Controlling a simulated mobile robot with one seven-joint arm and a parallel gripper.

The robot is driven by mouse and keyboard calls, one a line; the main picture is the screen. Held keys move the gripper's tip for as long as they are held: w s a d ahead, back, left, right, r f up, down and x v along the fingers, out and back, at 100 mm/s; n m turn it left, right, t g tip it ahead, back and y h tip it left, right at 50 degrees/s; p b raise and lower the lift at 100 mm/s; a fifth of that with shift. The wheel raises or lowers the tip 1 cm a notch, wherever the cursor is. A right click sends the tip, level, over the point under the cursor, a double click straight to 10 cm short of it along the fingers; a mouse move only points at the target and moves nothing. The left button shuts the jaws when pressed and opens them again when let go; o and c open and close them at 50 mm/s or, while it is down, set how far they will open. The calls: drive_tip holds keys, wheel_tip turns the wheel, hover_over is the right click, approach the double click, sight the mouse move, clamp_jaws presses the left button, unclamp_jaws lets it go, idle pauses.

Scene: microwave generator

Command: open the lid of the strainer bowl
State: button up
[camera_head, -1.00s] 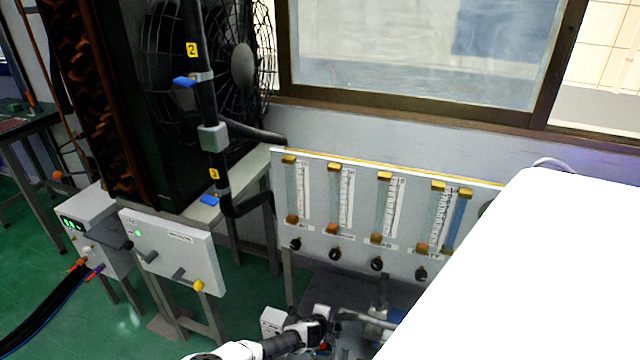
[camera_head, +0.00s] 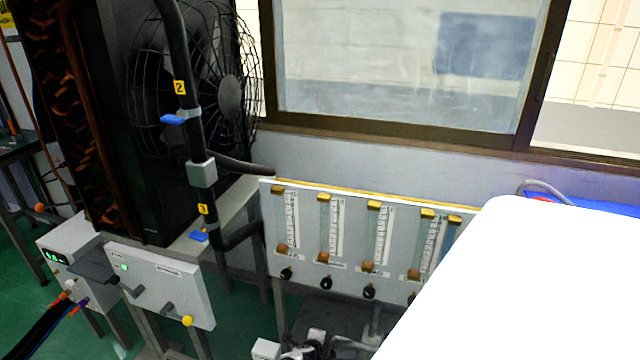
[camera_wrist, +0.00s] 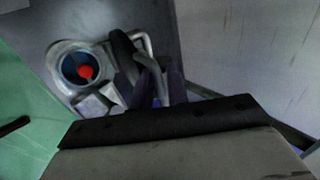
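In the wrist view, a grey metal fitting (camera_wrist: 62,55) has a round opening with a dark blue inside and a red knob (camera_wrist: 84,72) at its middle. It looks like the strainer bowl, but I cannot tell its lid apart for certain. Grey curved pipes or handles (camera_wrist: 150,62) stand close to its right. In the head view, grey and white pipework (camera_head: 317,338) is cut off at the bottom edge, and the strainer bowl cannot be made out there.
A panel of several flow tubes (camera_head: 345,262) stands behind the pipework. A control box (camera_head: 165,285) and a caged fan (camera_head: 205,85) are at left. A large white shape, probably my arm, covers the lower right. A dark bar (camera_wrist: 165,122) crosses the wrist view.

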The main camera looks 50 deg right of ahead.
drive_tip(key=shift+o, duration=0.5)
drive_tip(key=p+v, duration=0.2)
drive_tip(key=v, duration=1.2)
drive_tip(key=shift+p, duration=0.3)
drive_tip(key=shift+f, duration=0.1)
